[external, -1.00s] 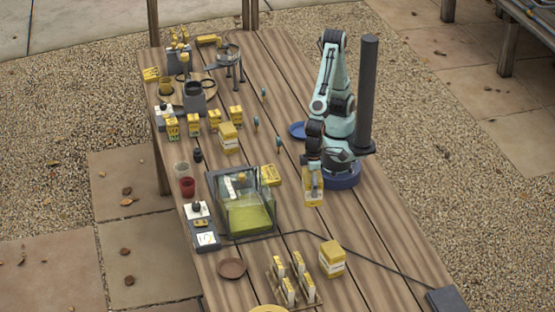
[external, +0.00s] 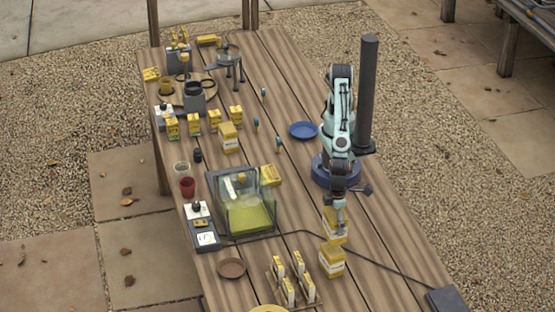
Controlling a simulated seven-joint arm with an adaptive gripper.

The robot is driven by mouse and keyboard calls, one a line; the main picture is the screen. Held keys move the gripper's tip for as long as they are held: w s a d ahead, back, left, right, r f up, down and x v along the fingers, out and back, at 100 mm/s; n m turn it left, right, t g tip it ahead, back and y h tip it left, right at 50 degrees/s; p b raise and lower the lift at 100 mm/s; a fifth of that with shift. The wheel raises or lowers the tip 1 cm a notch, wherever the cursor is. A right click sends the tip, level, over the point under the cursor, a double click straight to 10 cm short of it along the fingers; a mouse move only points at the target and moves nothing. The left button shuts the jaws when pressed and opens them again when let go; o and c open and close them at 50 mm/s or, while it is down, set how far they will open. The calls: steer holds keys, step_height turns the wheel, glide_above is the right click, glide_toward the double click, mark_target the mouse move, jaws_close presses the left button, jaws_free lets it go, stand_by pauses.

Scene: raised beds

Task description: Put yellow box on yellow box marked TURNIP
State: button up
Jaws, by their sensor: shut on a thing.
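My gripper (external: 339,207) is shut on a yellow box (external: 335,228) with a pale lower part. It holds the box in the air, and in the picture the box shows just above another yellow box (external: 331,263) with a white band, near the front right of the table. I cannot tell how large the gap between the two is. Another yellow box (external: 229,137) with a white label stands farther back, left of the middle. Lettering on these boxes is too small to read, so I cannot tell which is marked TURNIP.
A rack (external: 291,284) of yellow packets stands left of the front box, with a brown saucer (external: 231,268) beside it. A clear bin (external: 245,211) stands mid-table. A dark cable (external: 385,261) runs behind the front box. A blue plate (external: 302,130) lies near my base.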

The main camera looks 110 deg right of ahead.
mark_target(334, 234)
steer(key=shift+w+a+f, duration=0.1)
steer(key=shift+a+f, duration=0.1)
steer(key=shift+f, duration=0.05)
steer(key=shift+a+f, duration=0.15)
steer(key=shift+f, duration=1.6)
steer(key=o, duration=1.2)
steer(key=shift+f, duration=0.15)
step_height(334, 234, up, 12)
steer(key=shift+r, duration=0.2)
steer(key=shift+w, duration=0.1)
